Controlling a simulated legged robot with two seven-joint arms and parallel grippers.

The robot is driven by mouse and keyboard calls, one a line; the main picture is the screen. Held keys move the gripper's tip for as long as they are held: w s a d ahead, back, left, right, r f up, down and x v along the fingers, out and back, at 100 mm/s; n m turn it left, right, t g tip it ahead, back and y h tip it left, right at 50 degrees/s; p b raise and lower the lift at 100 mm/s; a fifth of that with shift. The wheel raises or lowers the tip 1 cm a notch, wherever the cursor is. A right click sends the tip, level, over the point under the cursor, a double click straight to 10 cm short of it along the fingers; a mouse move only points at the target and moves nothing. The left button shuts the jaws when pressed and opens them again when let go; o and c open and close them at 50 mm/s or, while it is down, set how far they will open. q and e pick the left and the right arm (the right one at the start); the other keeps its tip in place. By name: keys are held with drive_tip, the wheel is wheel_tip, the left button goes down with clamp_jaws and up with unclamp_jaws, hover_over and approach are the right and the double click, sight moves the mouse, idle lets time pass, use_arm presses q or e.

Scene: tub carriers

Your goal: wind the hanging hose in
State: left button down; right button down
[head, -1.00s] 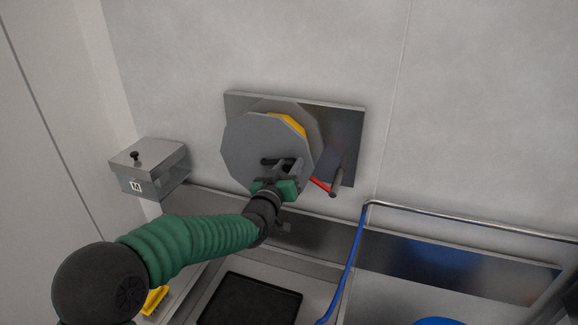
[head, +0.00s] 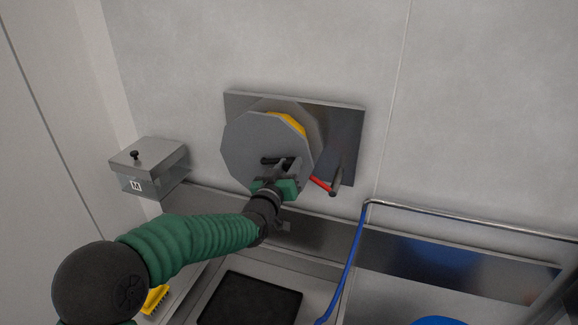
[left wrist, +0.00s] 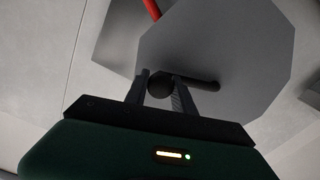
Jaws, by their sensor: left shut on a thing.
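A hose reel with a grey many-sided disc (head: 245,143) is mounted on a metal wall plate (head: 345,130). Yellow hose (head: 287,122) shows on the reel behind the disc. A red piece (head: 320,184) sticks out at the reel's lower right, by a grey post (head: 336,180). My left gripper (head: 283,170) is at the disc's lower front, shut on the dark crank handle. In the left wrist view the round end of the handle (left wrist: 160,85) sits between the two fingers, with the disc (left wrist: 215,50) behind. My right gripper is in neither view.
A lidded metal box (head: 150,168) marked M is on the left wall. A blue hose (head: 351,255) hangs from a metal rail (head: 470,222) on the right. A black tray (head: 250,298), a yellow brush (head: 155,299) and a blue tub (head: 438,321) are below.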

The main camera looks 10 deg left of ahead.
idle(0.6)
use_arm(q)
wheel_tip(320, 180, down, 8)
drive_tip(key=m+b, duration=0.8)
drive_tip(key=b, duration=0.8)
drive_tip(key=w+a+f+m+b, duration=0.2)
drive_tip(key=a+f+m+b, duration=0.4)
drive_tip(key=a+m+b, duration=0.3)
drive_tip(key=shift+m+b, duration=1.3)
drive_tip(key=shift+m, duration=0.9)
drive_tip(key=shift+a, duration=0.1)
drive_tip(key=c, duration=1.1)
unclamp_jaws()
drive_tip(key=shift+s+r, duration=0.1)
drive_tip(key=shift+r, duration=0.1)
